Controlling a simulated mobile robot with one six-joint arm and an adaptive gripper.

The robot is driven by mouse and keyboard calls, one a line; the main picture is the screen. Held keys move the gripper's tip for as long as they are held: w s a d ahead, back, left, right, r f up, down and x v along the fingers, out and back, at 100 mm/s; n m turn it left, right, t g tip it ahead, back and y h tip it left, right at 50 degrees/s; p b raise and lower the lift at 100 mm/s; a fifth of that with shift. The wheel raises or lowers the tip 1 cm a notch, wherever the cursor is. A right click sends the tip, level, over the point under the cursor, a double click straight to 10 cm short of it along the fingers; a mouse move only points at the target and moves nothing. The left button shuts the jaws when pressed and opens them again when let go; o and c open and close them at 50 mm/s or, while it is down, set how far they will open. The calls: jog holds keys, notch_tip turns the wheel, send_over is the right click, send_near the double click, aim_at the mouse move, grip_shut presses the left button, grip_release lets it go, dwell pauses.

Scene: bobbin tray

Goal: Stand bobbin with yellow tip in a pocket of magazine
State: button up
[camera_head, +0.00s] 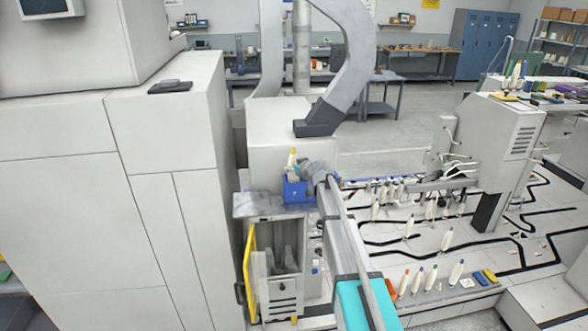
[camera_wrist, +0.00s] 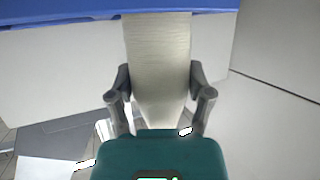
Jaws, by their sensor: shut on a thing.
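The bobbin with the yellow tip (camera_head: 292,158) stands about upright at the blue box, which looks like the magazine (camera_head: 296,192), in the head view. My gripper (camera_head: 306,172) reaches it from the right. In the wrist view my gripper (camera_wrist: 160,78) is shut on the cream bobbin (camera_wrist: 158,50), with one finger on each side. The bobbin's wide end meets the blue edge (camera_wrist: 60,18) at the top of that view. The pockets and the bobbin's lower end are hidden in the head view, so I cannot tell whether it is inside a pocket.
The blue box sits on a grey ledge (camera_head: 257,207) beside a tall white cabinet (camera_head: 165,195). A yellow panel (camera_head: 249,270) stands below. More bobbins (camera_head: 429,277) and a track floor with several upright bobbins (camera_head: 447,237) lie to the right.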

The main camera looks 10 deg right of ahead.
jog(key=o, duration=1.2)
jog(key=shift+r, duration=0.1)
